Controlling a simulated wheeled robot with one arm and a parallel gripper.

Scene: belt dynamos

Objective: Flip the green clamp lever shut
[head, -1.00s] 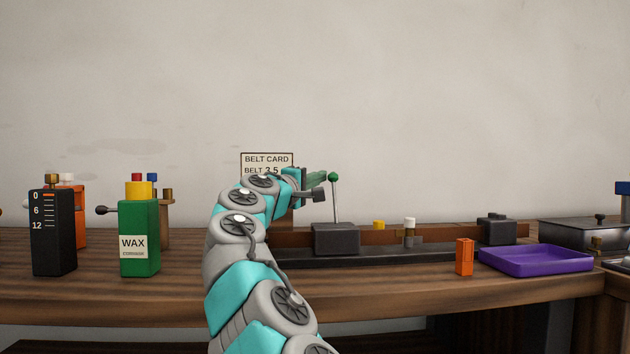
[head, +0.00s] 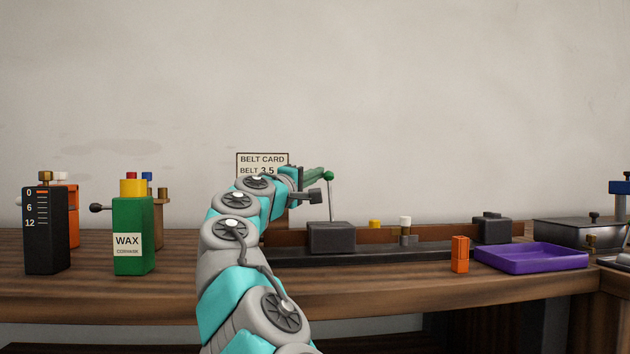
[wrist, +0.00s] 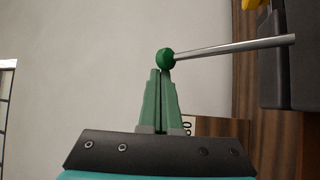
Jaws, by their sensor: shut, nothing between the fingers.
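The clamp lever is a thin metal rod with a green ball knob (head: 328,175), standing nearly upright at the dark clamp block (head: 331,236) on the bench. In the wrist view the green knob (wrist: 166,58) sits right at the tips of my gripper (wrist: 160,74), and its rod runs off to the right. My gripper's green fingers are closed together with nothing between them. In the head view my gripper (head: 318,176) reaches the knob from the left. The knob looks very close to or touching the fingertips; I cannot tell which.
An orange block (head: 460,254) and a purple tray (head: 531,256) lie at right. A green wax bottle (head: 133,237) and black gauge block (head: 43,236) stand left.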

